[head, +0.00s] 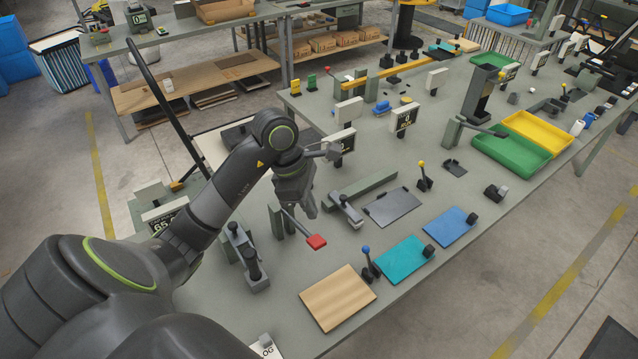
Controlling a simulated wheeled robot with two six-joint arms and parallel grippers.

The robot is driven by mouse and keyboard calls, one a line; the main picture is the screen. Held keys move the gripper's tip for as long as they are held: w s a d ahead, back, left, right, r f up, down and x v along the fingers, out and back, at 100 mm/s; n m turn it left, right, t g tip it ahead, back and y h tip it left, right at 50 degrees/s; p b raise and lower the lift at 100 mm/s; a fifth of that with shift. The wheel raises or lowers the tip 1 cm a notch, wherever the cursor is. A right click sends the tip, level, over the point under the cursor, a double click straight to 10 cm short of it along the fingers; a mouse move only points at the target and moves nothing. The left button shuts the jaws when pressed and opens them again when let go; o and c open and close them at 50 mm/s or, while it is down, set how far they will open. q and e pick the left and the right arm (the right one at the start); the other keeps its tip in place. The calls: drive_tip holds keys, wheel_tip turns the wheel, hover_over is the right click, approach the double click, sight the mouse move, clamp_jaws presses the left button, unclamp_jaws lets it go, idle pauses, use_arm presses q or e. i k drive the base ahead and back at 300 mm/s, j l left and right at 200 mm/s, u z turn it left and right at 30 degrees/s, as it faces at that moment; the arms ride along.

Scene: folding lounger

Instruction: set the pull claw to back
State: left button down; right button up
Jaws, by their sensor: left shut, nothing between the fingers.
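My left gripper (306,209) hangs over the near part of the grey-green workbench (385,285), fingers down, shut and empty. A lever with a red grip (316,242) stands just below it in the picture, its dark rod leaning toward the right front; I cannot tell whether the gripper touches it. A grey clamp-like piece (346,210) lies just right of the gripper. No label shows which fitting is the pull claw. Other levers are a blue-knobbed one (368,262) and a yellow-knobbed one (423,178). My right gripper is not in view.
A wooden board (338,297), a teal plate (403,258), a blue plate (450,227) and a dark plate (392,207) lie on the bench. A dark upright fitting (253,265) stands at left. Green (510,158) and yellow (540,134) trays sit farther right.

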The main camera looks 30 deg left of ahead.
sight(234, 233)
drive_tip(key=k+l, duration=1.2)
drive_tip(key=k, duration=0.05)
